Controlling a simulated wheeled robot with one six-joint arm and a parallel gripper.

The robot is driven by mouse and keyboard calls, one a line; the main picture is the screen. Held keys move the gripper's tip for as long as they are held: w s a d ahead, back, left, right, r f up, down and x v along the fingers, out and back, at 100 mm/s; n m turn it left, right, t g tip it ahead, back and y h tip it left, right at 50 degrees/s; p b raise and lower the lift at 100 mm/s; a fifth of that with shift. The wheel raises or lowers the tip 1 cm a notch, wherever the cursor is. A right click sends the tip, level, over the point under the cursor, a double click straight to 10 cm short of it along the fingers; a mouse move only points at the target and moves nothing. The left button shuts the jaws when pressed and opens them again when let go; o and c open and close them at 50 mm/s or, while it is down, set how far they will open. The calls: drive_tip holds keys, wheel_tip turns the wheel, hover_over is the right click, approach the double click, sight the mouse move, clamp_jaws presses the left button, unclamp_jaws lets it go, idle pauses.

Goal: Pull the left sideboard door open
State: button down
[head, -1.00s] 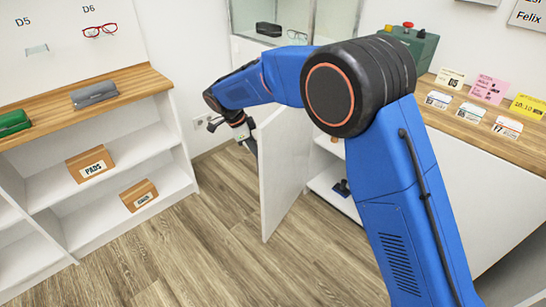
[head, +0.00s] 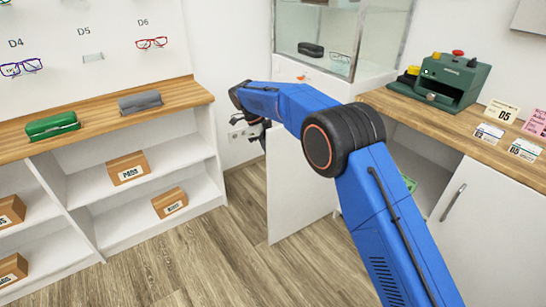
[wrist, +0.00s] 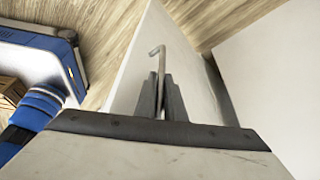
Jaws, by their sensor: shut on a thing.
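The left sideboard door (head: 298,190) is a white panel that stands swung open, away from the cabinet front. The wrist view also shows this door (wrist: 190,72), with its thin bar handle (wrist: 158,52) standing up between the fingers. My gripper (wrist: 163,86) is shut on that handle. In the head view my gripper (head: 262,130) is at the door's upper free edge, partly hidden by my blue arm. The handle cannot be made out there. Part of the open compartment (head: 422,165) shows behind my arm.
The closed right door (head: 480,215) has a metal handle. A green machine (head: 450,80) and cards stand on the wooden top. A white shelf (head: 150,205) with boxes stands at the left. Wood floor (head: 200,260) is clear between shelf and door.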

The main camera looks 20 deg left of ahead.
idle(0.4)
drive_tip(key=c, duration=2.1)
unclamp_jaws()
drive_tip(key=shift+w, duration=0.1)
drive_tip(key=shift+r, duration=0.15)
drive_tip(key=v, duration=1.1)
drive_tip(key=shift+a+r, duration=0.25)
drive_tip(key=shift+r, duration=0.05)
